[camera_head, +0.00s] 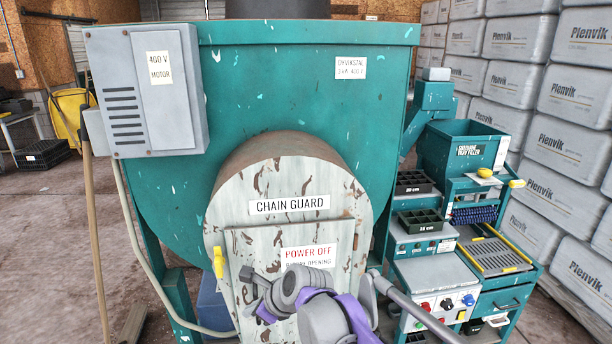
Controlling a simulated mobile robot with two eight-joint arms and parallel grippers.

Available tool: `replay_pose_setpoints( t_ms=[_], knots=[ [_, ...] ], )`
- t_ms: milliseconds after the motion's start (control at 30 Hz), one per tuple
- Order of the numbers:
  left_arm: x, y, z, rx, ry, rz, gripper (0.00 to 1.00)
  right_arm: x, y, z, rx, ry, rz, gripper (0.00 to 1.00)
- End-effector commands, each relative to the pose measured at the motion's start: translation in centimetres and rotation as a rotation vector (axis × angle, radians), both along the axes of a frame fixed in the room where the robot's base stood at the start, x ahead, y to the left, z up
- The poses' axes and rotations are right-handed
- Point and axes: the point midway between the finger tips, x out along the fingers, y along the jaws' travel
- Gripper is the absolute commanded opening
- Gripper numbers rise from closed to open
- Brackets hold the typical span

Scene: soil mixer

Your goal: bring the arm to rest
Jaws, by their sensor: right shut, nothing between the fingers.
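My right arm, grey and purple, reaches up from the bottom edge in front of the soil mixer's chain guard (235,210). My right gripper (252,284) is at the left end of that arm, low in front of the guard's hatch. It is shut with nothing held. Parts of the arm hide the lower right of the hatch, below the "POWER OFF" label (308,256). I cannot tell whether the gripper touches the hatch. My left gripper is not in view.
The green mixer drum (290,90) fills the middle, with a grey motor box (146,90) at upper left. A yellow latch (218,262) is left of the gripper. A tray filler (462,150) and stacked wrapped bales (570,150) stand right. Floor (50,240) at left is mostly open.

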Motion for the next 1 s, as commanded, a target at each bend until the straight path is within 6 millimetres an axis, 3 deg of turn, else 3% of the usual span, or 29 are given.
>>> replay_pose_setpoints(
  t_ms=[33,200,500,600,733,867,1000],
  knots=[
    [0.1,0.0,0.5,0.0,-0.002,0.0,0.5,-1.0,-2.8,0.4,-0.071,-0.066,0.059,0.0],
    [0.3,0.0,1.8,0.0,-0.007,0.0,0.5,-5.5,-12.1,0.2,-0.379,-0.31,0.363,0.0],
    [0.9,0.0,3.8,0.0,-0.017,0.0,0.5,-16.3,-25.4,-3.0,-0.917,-0.565,1.004,0.0],
    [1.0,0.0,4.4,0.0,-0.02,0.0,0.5,-19.7,-28.5,-4.6,-1.048,-0.595,1.215,0.0],
    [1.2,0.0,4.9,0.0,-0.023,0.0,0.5,-22.8,-31.1,-6.3,-1.158,-0.607,1.426,0.0],
    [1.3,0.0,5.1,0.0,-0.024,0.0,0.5,-24.3,-32.2,-7.2,-1.204,-0.609,1.538,0.0],
    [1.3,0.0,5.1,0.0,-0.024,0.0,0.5,-24.6,-32.4,-7.5,-1.214,-0.61,1.568,0.0]
  ],
)
